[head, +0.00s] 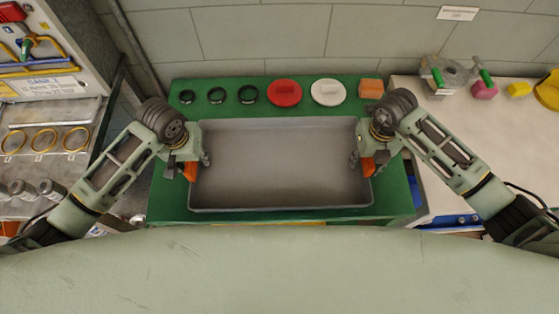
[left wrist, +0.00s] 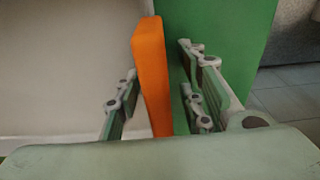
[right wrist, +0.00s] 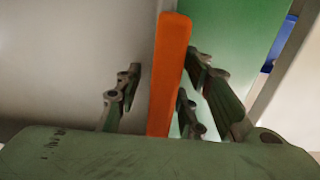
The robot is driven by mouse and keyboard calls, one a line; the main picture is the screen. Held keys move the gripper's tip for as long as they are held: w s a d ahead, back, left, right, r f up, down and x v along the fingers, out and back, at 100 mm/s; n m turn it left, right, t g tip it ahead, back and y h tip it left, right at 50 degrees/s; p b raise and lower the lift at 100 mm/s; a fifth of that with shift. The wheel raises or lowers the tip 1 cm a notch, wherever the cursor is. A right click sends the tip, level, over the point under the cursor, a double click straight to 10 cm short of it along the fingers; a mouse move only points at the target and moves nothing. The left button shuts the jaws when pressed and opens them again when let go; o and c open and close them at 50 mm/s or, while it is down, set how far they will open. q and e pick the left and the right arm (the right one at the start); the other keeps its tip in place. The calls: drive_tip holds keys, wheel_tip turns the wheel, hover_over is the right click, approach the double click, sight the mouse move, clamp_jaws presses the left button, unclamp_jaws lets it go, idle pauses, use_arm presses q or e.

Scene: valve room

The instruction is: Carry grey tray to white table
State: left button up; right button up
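The grey tray (head: 280,165) is empty and sits on the green table (head: 160,195) in the head view. Its orange handles are at its left and right ends. My left gripper (head: 194,164) is at the left handle (left wrist: 152,75), with fingers on both sides of it and gaps showing. My right gripper (head: 366,162) straddles the right handle (right wrist: 170,75) the same way, fingers apart. The fingertips are partly hidden in the head view. The white table (head: 450,185) stands to the right of the green table.
Behind the tray are several black rings (head: 217,95), a red disc (head: 285,93), a white disc (head: 328,92) and an orange block (head: 371,88). A valve part (head: 450,75), a pink piece (head: 485,90) and yellow pieces (head: 518,89) are at the white table's back. Its front is clear.

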use_arm(q)
clamp_jaws()
use_arm(e)
clamp_jaws()
use_arm(q)
drive_tip(key=shift+r, duration=0.1)
use_arm(e)
drive_tip(key=shift+r, duration=0.1)
idle(0.3)
